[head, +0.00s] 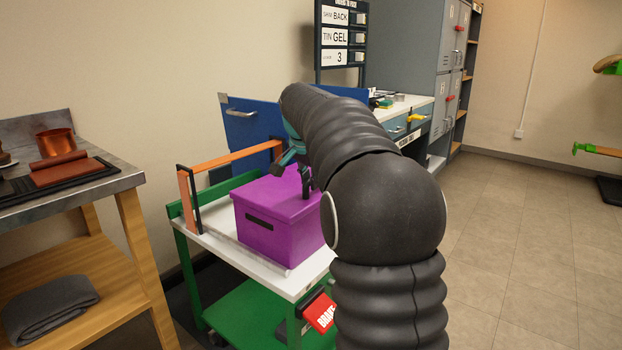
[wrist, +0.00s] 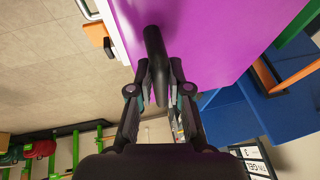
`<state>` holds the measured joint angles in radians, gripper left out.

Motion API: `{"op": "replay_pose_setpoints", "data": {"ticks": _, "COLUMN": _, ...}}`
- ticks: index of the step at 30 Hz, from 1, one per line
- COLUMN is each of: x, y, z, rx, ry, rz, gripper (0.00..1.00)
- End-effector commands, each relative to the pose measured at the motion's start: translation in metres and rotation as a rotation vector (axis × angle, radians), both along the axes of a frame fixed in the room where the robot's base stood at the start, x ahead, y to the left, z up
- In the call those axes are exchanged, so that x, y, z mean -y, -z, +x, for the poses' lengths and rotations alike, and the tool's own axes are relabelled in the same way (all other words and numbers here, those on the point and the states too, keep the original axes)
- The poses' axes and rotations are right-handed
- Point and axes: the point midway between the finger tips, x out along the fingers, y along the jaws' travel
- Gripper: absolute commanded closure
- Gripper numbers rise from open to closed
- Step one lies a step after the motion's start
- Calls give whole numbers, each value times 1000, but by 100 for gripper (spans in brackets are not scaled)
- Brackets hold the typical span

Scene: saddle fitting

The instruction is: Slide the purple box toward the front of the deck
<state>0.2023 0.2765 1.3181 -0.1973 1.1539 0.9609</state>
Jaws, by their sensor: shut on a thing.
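The purple box (head: 275,217) stands upright on the white deck (head: 215,226) of a green cart, with a dark slot in the side facing the head camera. My gripper (head: 304,172) is over the lid near the box's far right part, partly hidden by my arm. In the wrist view the purple surface (wrist: 205,30) fills the upper middle. A dark upright bar (wrist: 154,50) rises from it, and my gripper (wrist: 158,92) is shut on this bar. The right end of the deck is hidden behind my arm.
An orange frame (head: 188,203) stands at the deck's left end. A red brake tag (head: 320,312) hangs at the cart's near right corner. A wooden bench (head: 135,220) is close on the left. A blue panel (head: 245,122) stands behind. Open floor (head: 520,240) lies right.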

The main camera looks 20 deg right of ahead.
Motion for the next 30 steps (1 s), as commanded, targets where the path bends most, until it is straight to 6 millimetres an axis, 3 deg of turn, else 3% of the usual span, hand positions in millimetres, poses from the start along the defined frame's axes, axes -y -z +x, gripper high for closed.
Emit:
{"op": "replay_pose_setpoints", "data": {"ticks": 6, "x": -2, "y": 1, "z": 0, "rx": -2, "ry": -4, "rz": 0, "gripper": 100}}
{"op": "replay_pose_setpoints", "data": {"ticks": 7, "x": -2, "y": 1, "z": 0, "rx": -2, "ry": -4, "rz": 0, "gripper": 75}}
{"op": "replay_pose_setpoints", "data": {"ticks": 10, "x": -2, "y": 1, "z": 0, "rx": -2, "ry": -3, "rz": 1, "gripper": 53}}
{"op": "replay_pose_setpoints", "data": {"ticks": 22, "x": -1, "y": -6, "z": -2, "rx": 1, "ry": 1, "rz": -1, "gripper": 53}}
{"op": "replay_pose_setpoints", "data": {"ticks": 30, "x": -13, "y": -48, "z": -17, "rx": 4, "ry": 0, "rz": 0, "gripper": 53}}
